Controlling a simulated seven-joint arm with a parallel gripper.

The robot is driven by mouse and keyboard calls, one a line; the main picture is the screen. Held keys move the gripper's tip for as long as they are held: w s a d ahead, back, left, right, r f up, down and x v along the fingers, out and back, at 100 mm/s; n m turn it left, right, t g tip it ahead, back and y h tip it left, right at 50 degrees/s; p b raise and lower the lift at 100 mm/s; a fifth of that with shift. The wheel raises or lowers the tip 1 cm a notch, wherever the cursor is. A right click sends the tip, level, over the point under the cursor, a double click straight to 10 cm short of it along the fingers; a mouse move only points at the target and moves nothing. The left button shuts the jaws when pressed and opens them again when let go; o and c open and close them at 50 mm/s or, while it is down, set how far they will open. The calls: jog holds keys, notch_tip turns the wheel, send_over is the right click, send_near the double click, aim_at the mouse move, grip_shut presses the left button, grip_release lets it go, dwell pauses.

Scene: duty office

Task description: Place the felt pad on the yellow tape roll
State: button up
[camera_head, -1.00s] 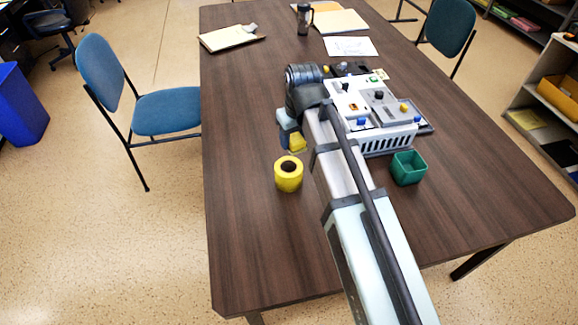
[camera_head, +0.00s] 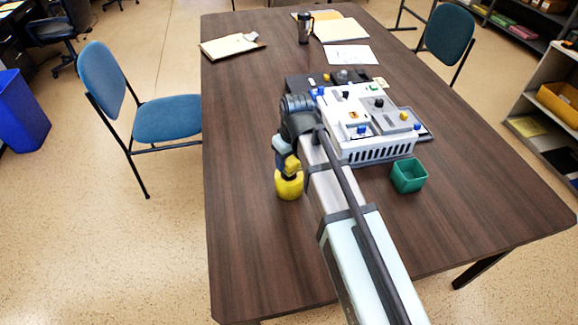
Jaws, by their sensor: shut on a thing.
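The yellow tape roll (camera_head: 289,187) stands on the brown table, left of the middle in the head view. My gripper (camera_head: 289,171) points down directly over the roll and covers part of its top. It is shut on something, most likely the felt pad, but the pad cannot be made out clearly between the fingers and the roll. A yellow patch shows at the gripper's lower end, just above the roll. I cannot tell whether the held thing touches the roll.
A white and grey control panel box (camera_head: 367,121) with knobs stands right of my gripper. A green square cup (camera_head: 408,175) is in front of it. The table's left side is clear.

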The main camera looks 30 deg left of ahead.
aim_at(289, 167)
jog(key=shift+f, duration=1.65)
jog(key=shift+f, duration=0.1)
jog(key=o, duration=1)
jog(key=r, duration=0.4)
jog(key=d+r, duration=0.1)
jog(key=r, duration=0.7)
jog(key=shift+s+d, duration=0.35)
